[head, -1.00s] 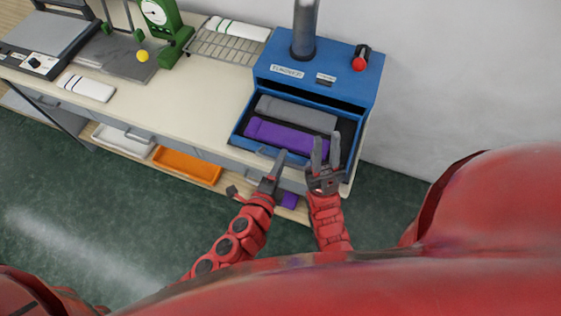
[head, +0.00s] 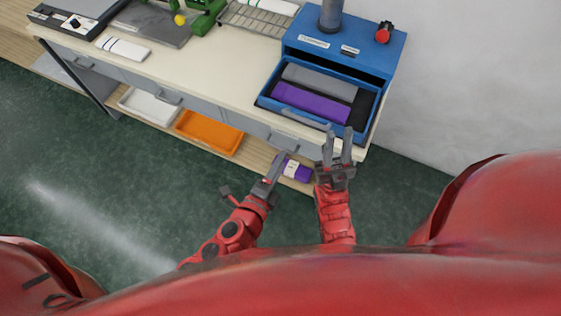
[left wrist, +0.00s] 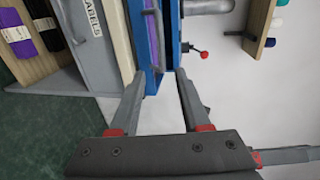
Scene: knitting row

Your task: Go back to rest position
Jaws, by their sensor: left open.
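My left gripper (head: 275,168) is in front of the bench's lower shelf in the head view, seen edge-on. The left wrist view shows its two fingers (left wrist: 160,78) apart with nothing between them. My right gripper (head: 339,142) points up in front of the blue machine's tray; its two fingers stand apart and look empty. The blue machine (head: 345,45) stands at the bench's right end. Its open tray (head: 366,112) holds a grey folded piece (head: 320,82) and a purple one (head: 310,102).
The bench (head: 215,75) has drawers below its top. A white bin (head: 147,106), an orange bin (head: 209,134) and a purple packet (head: 293,168) sit on the lower shelf. A red-knobbed lever (head: 384,33) stands on the machine. Green floor (head: 110,170) is open at left.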

